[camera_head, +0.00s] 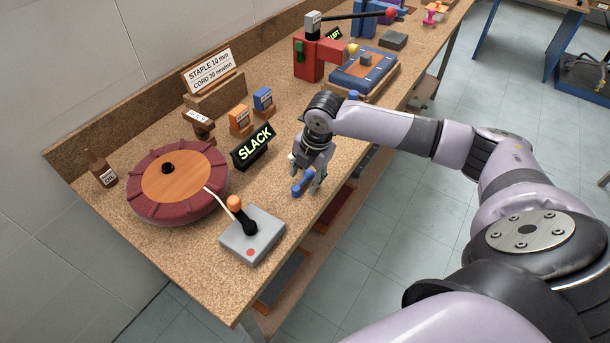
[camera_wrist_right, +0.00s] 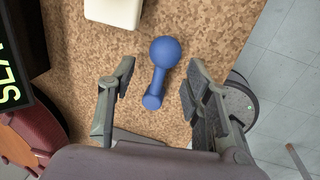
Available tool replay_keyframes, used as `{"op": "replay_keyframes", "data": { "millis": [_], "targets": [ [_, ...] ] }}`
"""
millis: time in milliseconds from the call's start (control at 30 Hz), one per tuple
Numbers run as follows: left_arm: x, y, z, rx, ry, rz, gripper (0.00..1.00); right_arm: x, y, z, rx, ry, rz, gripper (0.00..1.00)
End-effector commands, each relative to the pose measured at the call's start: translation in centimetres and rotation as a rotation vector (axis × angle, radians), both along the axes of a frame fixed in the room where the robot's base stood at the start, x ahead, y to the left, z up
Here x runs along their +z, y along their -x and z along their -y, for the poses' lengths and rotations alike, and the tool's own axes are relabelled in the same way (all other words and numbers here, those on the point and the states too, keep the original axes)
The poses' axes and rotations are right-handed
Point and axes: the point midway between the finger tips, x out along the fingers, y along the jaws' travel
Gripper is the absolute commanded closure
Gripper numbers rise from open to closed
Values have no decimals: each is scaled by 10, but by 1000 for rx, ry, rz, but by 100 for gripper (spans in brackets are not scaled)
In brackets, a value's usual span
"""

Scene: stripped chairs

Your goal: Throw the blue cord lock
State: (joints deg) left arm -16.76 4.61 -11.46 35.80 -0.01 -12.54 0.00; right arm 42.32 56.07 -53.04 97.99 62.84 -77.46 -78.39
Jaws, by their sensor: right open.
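The blue cord lock (camera_head: 301,184), a short blue lever with a round knob, is on the cork-like bench top below my right gripper (camera_head: 306,178). In the right wrist view the blue lever (camera_wrist_right: 159,75) lies ahead of and between the fingers of my right gripper (camera_wrist_right: 158,95), with its large ball end farther away. The fingers are spread, with visible gaps on both sides of the lever. The gripper partly hides the lever in the head view. My left gripper is not in view.
A lit SLACK sign (camera_head: 253,147) stands left of my right gripper. A grey joystick box (camera_head: 252,238) and a round red seat (camera_head: 150,205) with a wooden centre are nearer. A red press (camera_head: 312,65) and blue pad (camera_head: 361,70) stand farther back. The bench's front edge is close.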

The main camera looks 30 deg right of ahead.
Motion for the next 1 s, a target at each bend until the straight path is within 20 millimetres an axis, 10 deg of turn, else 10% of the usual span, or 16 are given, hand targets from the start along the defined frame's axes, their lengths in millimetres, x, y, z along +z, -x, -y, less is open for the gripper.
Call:
{"op": "replay_keyframes", "data": {
  "millis": [367, 1000],
  "targets": [
    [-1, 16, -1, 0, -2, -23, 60, -6, -1, 0, 0, 0, 1, 55],
    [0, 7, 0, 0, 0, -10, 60, -6, -1, 0, 0, 0, 1, 98]
  ]
}}
